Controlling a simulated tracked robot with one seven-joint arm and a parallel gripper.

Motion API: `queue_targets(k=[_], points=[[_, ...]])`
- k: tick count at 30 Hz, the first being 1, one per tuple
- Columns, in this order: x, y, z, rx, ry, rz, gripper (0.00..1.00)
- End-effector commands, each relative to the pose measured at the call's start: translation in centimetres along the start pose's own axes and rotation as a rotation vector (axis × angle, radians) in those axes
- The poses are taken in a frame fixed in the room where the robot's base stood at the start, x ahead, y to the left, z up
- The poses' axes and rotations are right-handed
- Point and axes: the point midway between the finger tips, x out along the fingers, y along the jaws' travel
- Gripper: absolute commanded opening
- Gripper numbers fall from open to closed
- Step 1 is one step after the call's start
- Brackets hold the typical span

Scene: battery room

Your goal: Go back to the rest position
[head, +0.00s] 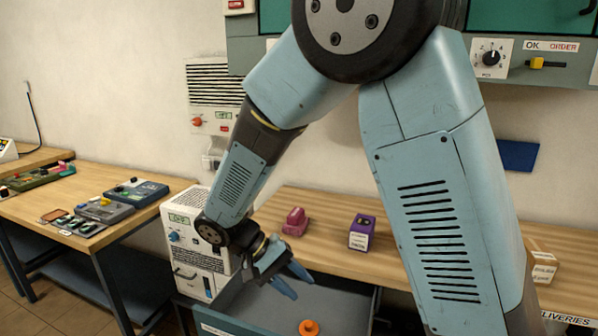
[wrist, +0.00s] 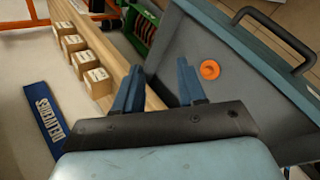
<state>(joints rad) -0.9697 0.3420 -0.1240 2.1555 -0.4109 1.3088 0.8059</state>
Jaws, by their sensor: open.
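My gripper (head: 282,284) is open and empty, with its blue fingers spread apart. In the head view it is over the left part of an open grey drawer (head: 245,305), in front of the wooden bench. In the wrist view my gripper (wrist: 158,85) shows at the bottom middle, with nothing between its fingers. An orange round object (head: 309,327) lies in the drawer, to the right of and apart from the fingers. It also shows in the wrist view (wrist: 210,69).
A pink object (head: 295,221) and a purple box (head: 362,233) stand on the bench (head: 330,215). A white machine (head: 200,245) stands close to the left of my gripper. A side table (head: 60,215) holds several devices. The drawer's dark handle (wrist: 275,30) sticks out.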

Motion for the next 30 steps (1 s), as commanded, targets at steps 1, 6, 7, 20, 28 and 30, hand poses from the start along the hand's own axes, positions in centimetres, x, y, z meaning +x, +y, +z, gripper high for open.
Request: queue_targets(k=[1,6,7,20,28,30], points=[[0.0,1.6,0.2,0.013,-0.003,-0.045,0.4],[0.2,5.9,1.0,0.036,0.002,-0.187,0.4],[0.2,6.7,1.2,0.039,0.007,-0.211,0.4],[1.2,16.2,5.2,0.137,0.125,-0.504,0.4],[1.9,20.9,8.7,0.223,0.256,-0.625,0.4],[2.1,22.0,9.7,0.248,0.294,-0.647,0.4]])
